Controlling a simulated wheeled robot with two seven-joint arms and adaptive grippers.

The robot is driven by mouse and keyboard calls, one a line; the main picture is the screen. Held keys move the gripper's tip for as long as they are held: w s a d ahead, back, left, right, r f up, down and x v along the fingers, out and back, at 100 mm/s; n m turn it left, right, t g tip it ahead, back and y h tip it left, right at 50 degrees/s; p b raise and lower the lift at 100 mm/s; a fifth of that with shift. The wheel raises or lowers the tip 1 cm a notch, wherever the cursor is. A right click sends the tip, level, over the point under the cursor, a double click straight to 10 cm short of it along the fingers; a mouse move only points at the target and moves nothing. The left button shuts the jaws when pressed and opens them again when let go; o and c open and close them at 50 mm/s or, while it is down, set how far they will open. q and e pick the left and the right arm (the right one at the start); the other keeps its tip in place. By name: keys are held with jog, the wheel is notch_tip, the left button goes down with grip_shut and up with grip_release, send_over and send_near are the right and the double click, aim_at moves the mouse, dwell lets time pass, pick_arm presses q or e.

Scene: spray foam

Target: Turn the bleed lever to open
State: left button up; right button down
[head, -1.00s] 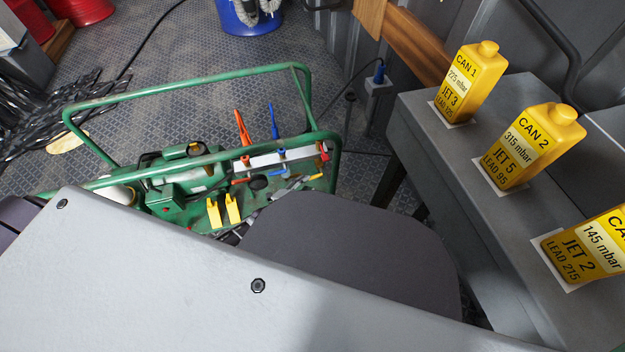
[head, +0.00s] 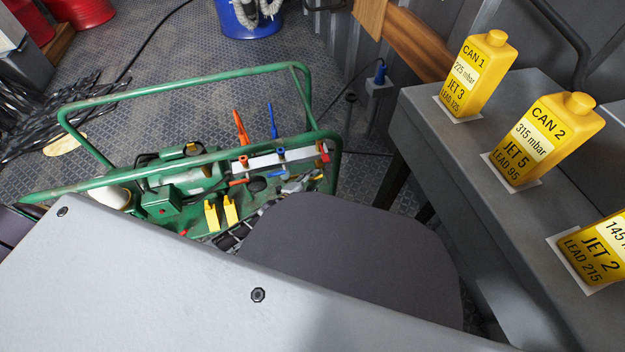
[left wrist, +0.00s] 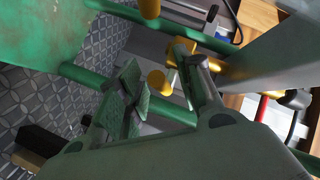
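A green-framed machine (head: 190,168) stands on the floor with a pale manifold bar (head: 262,162) on it. An orange lever (head: 240,127) and a blue lever (head: 273,121) stand up from the bar, and a red part (head: 324,152) sits at its right end. I cannot tell which part is the bleed lever. A yellow fitting (left wrist: 183,52) is close to the right finger; contact is unclear.
Green frame tubes (head: 200,165) run close around the gripper. Two yellow upright blocks (head: 221,213) stand on the machine. Yellow cans (head: 545,140) stand on a grey bench (head: 440,120) at the right. A blue bucket (head: 245,15) is behind; the floor between is mostly clear.

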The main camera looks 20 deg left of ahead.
pick_arm(q)
grip_shut()
jog(key=shift+w+d+f+n+t+h, duration=0.15)
jog(key=shift+f+n+t+h, duration=0.15)
jog(key=shift+n+t, duration=0.25)
jog(key=shift+w+a+f+n+t+h, duration=0.15)
jog(key=shift+f+n+t+h, duration=0.2)
jog(key=shift+t, duration=0.3)
jog(key=shift+w+d+f+n+t+h, duration=0.15)
jog(key=shift+f+n+t, duration=0.05)
jog(key=shift+n+t, duration=0.35)
jog(key=shift+s+d+n+t, duration=0.1)
jog(key=shift+d+n+t, duration=0.05)
jog(key=shift+n+t, duration=0.15)
dwell(0.5)
grip_release()
jog(key=shift+s+f, duration=0.1)
jog(key=shift+s, duration=0.05)
